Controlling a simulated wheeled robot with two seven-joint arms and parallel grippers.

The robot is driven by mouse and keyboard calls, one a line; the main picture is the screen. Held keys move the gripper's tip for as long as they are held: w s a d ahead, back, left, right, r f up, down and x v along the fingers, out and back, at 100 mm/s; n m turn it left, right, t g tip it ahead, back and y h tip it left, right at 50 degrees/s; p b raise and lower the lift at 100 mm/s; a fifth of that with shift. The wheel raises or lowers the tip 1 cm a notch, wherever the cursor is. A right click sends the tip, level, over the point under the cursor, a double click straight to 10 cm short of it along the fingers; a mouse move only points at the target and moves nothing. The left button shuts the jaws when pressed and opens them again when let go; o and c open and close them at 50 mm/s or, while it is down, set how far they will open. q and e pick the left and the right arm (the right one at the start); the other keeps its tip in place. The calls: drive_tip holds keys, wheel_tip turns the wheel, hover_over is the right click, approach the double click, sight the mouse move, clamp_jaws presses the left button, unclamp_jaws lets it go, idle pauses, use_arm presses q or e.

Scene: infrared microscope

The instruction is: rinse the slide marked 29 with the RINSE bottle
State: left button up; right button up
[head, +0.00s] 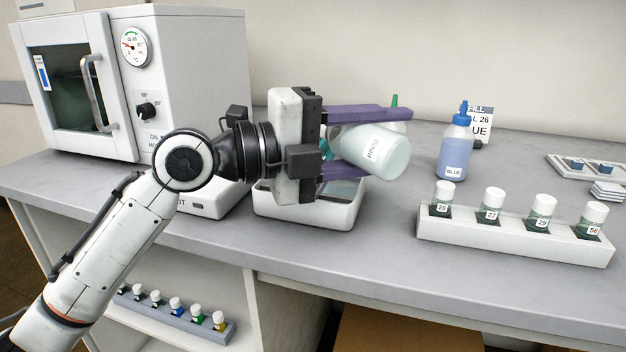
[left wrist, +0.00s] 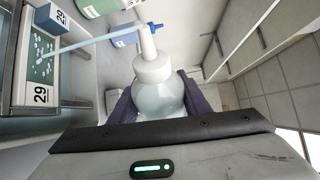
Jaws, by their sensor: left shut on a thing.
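My left gripper (head: 370,143) is shut on the RINSE bottle (head: 380,153), a translucent white squeeze bottle, and holds it tipped over above the bench. In the left wrist view the bottle (left wrist: 158,98) has a white cap and a thin pale-blue spout that points left. The spout's tip is over or close to the slide marked 29 (left wrist: 40,62), a dark teal strip with several white specks on it. I cannot tell whether the tip touches it. In the head view the slide is hidden behind my gripper and the bottle. My right gripper is not in view.
A white device (head: 310,212) stands under my left gripper. A blue BLUE bottle (head: 455,148) stands to the right. A white rack (head: 515,243) holds several numbered, white-capped jars. An oven (head: 190,75) stands at the back left. The bench front between device and rack is clear.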

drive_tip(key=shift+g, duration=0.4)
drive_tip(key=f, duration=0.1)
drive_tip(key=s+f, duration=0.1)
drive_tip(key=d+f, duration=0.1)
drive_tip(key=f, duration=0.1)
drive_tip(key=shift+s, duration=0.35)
use_arm(q)
drive_tip(key=m, duration=0.1)
drive_tip(key=r+m+y+p, duration=0.1)
drive_tip(key=w+m+y, duration=0.1)
drive_tip(key=m, duration=0.1)
drive_tip(key=shift+a+r+p, duration=0.2)
drive_tip(key=shift+a+p, duration=0.1)
drive_tip(key=shift+a, duration=0.1)
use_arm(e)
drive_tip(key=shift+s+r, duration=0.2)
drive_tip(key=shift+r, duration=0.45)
use_arm(q)
drive_tip(key=w+a+r+m+y+p, duration=0.1)
drive_tip(key=m+p, duration=0.1)
drive_tip(key=p, duration=0.1)
drive_tip(key=w+a+r+m+t+y+p, duration=0.1)
drive_tip(key=r+m+p, duration=0.1)
drive_tip(key=p, duration=0.1)
drive_tip(key=shift+w+a+m, duration=0.2)
drive_tip(key=shift+w+m, duration=0.1)
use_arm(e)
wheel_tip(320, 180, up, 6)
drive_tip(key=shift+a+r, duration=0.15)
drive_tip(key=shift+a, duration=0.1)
